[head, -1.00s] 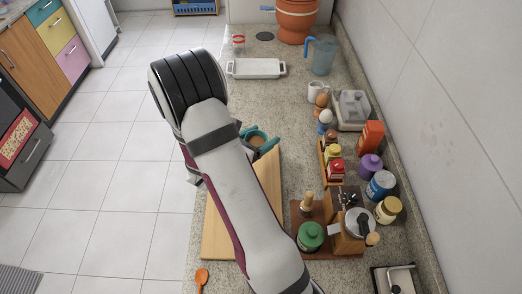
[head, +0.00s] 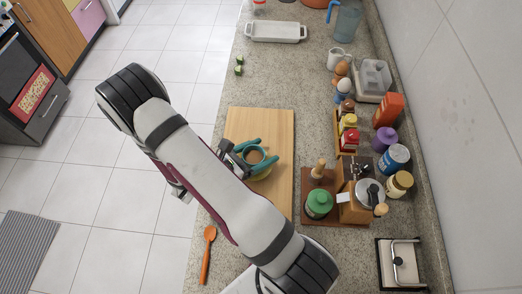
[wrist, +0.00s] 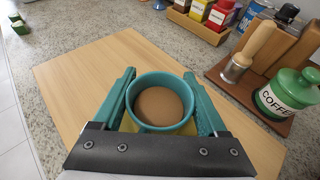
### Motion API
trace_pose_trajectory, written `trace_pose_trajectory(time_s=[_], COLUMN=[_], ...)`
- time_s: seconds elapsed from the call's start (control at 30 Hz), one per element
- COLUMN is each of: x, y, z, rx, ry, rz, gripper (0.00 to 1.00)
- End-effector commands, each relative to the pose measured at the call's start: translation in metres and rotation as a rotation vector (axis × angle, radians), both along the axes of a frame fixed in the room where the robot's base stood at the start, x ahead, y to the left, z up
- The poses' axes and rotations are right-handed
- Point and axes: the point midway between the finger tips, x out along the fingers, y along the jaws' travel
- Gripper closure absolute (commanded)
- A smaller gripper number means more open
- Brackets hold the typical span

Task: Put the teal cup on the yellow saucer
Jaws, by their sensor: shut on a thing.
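The teal cup (wrist: 160,102), upright with brown contents, is between the teal fingers of my gripper (wrist: 163,104), which is shut on it. In the head view the cup (head: 254,156) is over the wooden board, at the end of my gripper (head: 256,158). The yellow saucer (wrist: 183,129) shows directly below the cup, mostly hidden by it and by my gripper. Its yellow edge also shows in the head view (head: 263,174). I cannot tell whether the cup touches the saucer.
The wooden board (head: 281,125) lies under the saucer. To its right stand a green coffee jar (head: 318,204) and a spice rack (head: 339,144). An orange spoon (head: 207,255) lies near the counter's front edge. Small green pieces (head: 239,66) lie beyond the board.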

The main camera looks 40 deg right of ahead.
Motion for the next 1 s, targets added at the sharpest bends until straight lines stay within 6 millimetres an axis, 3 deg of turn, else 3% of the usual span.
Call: trace_pose_trajectory(time_s=[0.17,0.2,0.3,0.63,1.0], x=[0.0,0.0,0.0,0.001,0.001], y=[0.0,0.0,0.0,0.005,0.082], z=[-0.003,-0.003,-0.002,0.003,0.034], rx=[0.0,0.0,0.0,0.0,0.0], ry=[0.001,0.001,0.001,-0.002,-0.003], rz=[0.0,0.0,0.0,0.001,0.005], gripper=[0.84,0.19,0.01,0.0,0.0])
